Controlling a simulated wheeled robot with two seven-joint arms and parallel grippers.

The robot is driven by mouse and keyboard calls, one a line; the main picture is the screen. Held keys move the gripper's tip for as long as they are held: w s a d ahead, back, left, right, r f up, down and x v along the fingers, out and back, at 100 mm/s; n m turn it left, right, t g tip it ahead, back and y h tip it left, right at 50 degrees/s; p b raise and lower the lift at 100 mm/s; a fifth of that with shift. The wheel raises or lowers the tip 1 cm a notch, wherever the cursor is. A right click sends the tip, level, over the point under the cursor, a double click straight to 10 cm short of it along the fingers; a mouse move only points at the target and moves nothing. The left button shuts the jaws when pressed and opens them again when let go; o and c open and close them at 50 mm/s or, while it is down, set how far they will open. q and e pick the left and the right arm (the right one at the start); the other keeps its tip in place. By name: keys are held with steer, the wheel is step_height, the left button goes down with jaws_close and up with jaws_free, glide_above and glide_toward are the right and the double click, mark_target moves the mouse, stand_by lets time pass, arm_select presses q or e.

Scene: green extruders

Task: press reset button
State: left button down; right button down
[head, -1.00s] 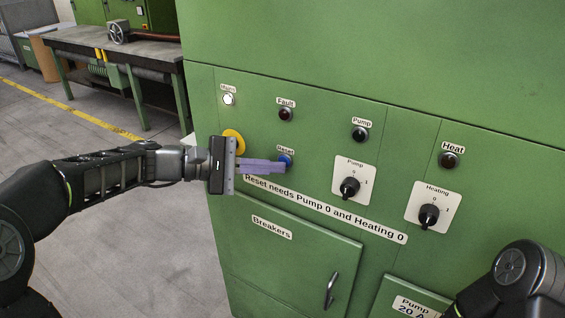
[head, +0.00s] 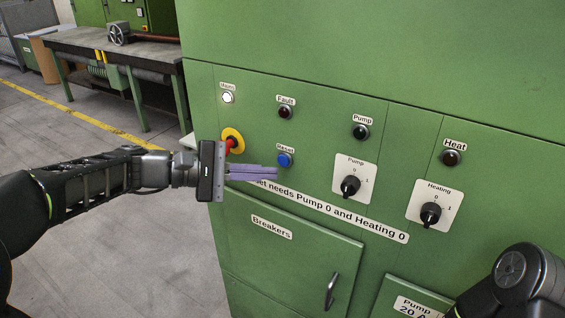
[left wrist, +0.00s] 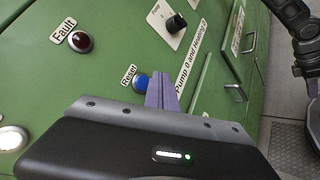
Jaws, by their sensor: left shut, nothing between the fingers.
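The blue reset button (head: 285,160) sits on the green cabinet front under its Reset label (head: 285,148). It also shows in the left wrist view (left wrist: 140,82), beside the fingers. My left gripper (head: 276,173) is shut and empty, its purple fingers together and pointing right. In the head view the fingertips lie just below and left of the button; the button is fully visible and appears clear of them. In the left wrist view the fingers (left wrist: 160,92) overlap the panel right of the button.
A red and yellow emergency stop (head: 233,141) is close behind my left gripper. The Pump knob (head: 350,186) and Heating knob (head: 431,214) both point near 0. The Main lamp (head: 228,98) is lit white; the Fault lamp (head: 285,112) looks dark.

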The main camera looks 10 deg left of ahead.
arm_select(q)
steer(key=s, duration=0.1)
steer(key=s+a, duration=0.1)
steer(key=s, duration=0.1)
steer(key=shift+s+a+b, duration=0.2)
steer(key=shift+s+b, duration=0.05)
steer(key=shift+b, duration=0.1)
stand_by(0.4)
